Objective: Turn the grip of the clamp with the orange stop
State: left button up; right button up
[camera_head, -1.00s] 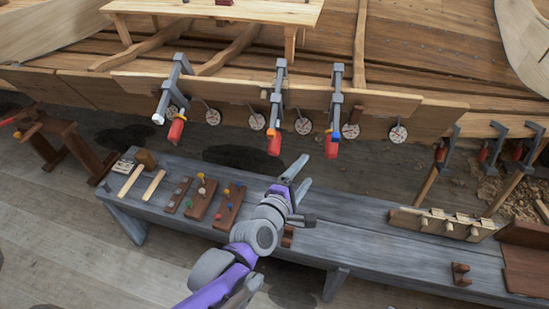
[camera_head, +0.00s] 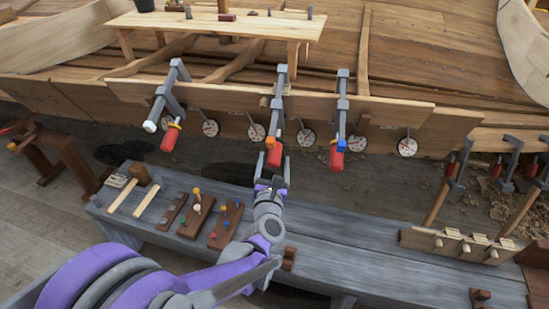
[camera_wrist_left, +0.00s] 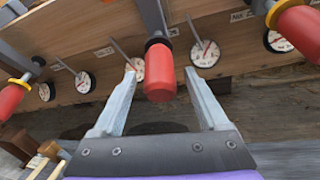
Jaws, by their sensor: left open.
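The clamp with the orange stop (camera_head: 275,137) is the middle one of three grey clamps on the hull plank. Its red grip (camera_head: 273,156) hangs below the stop. My left gripper (camera_head: 271,167) is open at this grip, with a finger on either side. In the left wrist view the red grip (camera_wrist_left: 160,75) points toward me between the two spread fingers, with gaps at both sides. The orange stop cannot be made out there. My right gripper is not in view.
A clamp with a white stop (camera_head: 150,126) stands to the left and one with a blue stop (camera_head: 341,142) to the right. Round dials (camera_head: 257,132) hang along the plank. A grey bench (camera_head: 330,235) below carries wooden blocks and a peg rack (camera_head: 455,243).

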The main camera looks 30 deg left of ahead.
pick_arm(q)
jog(key=shift+x, duration=1)
grip_shut()
